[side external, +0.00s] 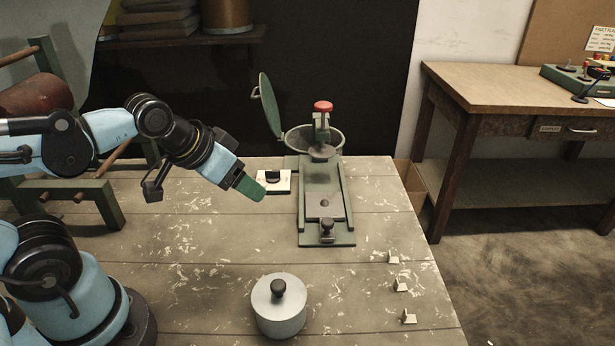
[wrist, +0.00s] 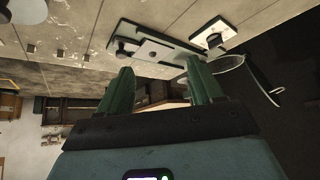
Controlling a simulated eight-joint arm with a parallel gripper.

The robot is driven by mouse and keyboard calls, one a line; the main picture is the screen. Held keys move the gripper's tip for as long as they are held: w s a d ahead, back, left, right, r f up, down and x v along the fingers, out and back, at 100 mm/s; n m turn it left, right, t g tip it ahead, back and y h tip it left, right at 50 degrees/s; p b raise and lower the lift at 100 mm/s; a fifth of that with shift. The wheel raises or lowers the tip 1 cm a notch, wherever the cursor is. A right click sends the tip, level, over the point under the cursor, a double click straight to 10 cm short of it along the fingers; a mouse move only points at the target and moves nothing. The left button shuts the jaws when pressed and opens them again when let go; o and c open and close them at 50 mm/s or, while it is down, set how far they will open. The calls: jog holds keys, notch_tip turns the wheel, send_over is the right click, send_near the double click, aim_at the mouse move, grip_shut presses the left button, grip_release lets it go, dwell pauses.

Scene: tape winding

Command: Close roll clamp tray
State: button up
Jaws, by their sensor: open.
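A green fixture (side external: 340,205) with side rails stands on the table, and I take it to be the roll clamp. A flat grey plate (side external: 324,206) with a small knob lies between its rails, and a dark knob (side external: 327,228) is at its front end. A red-topped post (side external: 323,107) rises at its back. The fixture also shows in the wrist view (wrist: 160,48). My gripper (side external: 252,188) is left of the fixture, above the table and apart from it. In the wrist view its green fingers (wrist: 160,88) are spread, with nothing between them.
A round bin (side external: 334,138) with its green lid (side external: 270,104) raised stands behind the fixture. A white block (side external: 272,186) with a black knob lies near my gripper. A grey cylinder (side external: 279,312) is at the front. Small pale clips (side external: 401,286) lie at the right. The left-middle tabletop is clear.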

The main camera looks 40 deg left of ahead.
jog(key=shift+d, duration=0.1)
jog(key=shift+c, duration=1.1)
jog(key=d+m, duration=0.1)
jog(key=d, duration=0.1)
jog(key=d+m, duration=0.4)
jog(key=shift+w+d+f, duration=0.3)
jog(key=shift+w+d, duration=0.05)
jog(key=shift+d, duration=0.05)
grip_shut()
jog(key=d+m, duration=0.5)
jog(key=d, duration=0.1)
jog(key=shift+s+f+x, duration=0.1)
jog(key=shift+s+x, duration=0.05)
jog(key=shift+x, duration=2.35)
jog(key=shift+s+f+x, duration=0.15)
jog(key=shift+s+x, duration=0.05)
jog(key=shift+x, duration=2.3)
jog(key=shift+w+a+f, duration=0.15)
jog(key=shift+w+a, duration=0.4)
jog(key=shift+w, duration=0.25)
jog(key=shift+w+a+f, duration=0.15)
jog(key=shift+w+a, duration=0.35)
jog(key=shift+w, duration=0.25)
send_over(317, 199)
